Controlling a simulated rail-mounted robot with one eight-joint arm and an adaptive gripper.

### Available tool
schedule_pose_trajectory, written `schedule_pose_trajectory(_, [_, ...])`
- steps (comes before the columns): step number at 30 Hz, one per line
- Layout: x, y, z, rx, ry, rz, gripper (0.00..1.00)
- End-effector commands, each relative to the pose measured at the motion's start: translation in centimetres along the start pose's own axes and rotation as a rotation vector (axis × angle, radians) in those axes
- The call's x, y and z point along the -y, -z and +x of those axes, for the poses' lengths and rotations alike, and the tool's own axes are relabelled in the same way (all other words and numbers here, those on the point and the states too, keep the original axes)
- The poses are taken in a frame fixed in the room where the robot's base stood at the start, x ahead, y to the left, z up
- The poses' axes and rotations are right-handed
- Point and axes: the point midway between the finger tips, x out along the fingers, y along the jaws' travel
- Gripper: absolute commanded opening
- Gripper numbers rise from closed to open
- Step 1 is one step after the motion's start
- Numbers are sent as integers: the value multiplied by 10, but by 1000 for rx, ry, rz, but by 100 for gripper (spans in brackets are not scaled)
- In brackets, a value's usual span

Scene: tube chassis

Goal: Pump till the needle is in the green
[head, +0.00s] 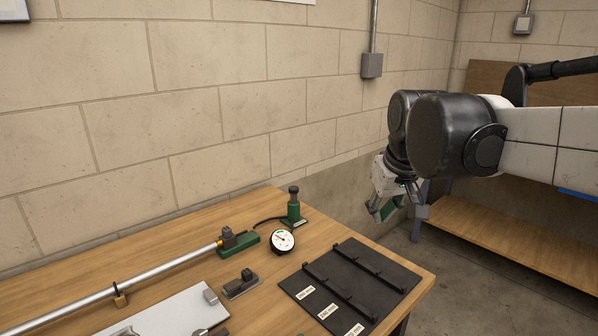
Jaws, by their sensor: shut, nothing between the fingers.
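A small hand pump (294,207) with a green body and a dark knob on top stands upright near the back edge of the wooden bench. A round white dial gauge (282,240) with a black rim is just in front of it. A small green patch shows near the top of the dial; the needle is too small to read exactly. My gripper (397,212) hangs past the bench's right edge, to the right of the pump and apart from it. It is shut and empty, and touches neither pump nor gauge.
A long metal tube (150,283) runs into a green clamp block (240,243), with a dark hose near the pump. A black rack (350,282) with labels lies at the right. A small grey block (241,285) and a white plate (165,318) are in front.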

Motion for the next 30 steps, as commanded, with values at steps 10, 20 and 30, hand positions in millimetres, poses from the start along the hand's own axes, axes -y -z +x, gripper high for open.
schedule_pose_trajectory(10, [7,97,-17,74,28,-93,0])
schedule_pose_trajectory(20, [21,176,-15,143,56,-181,0])
schedule_pose_trajectory(30, [41,245,0,214,86,-273,0])
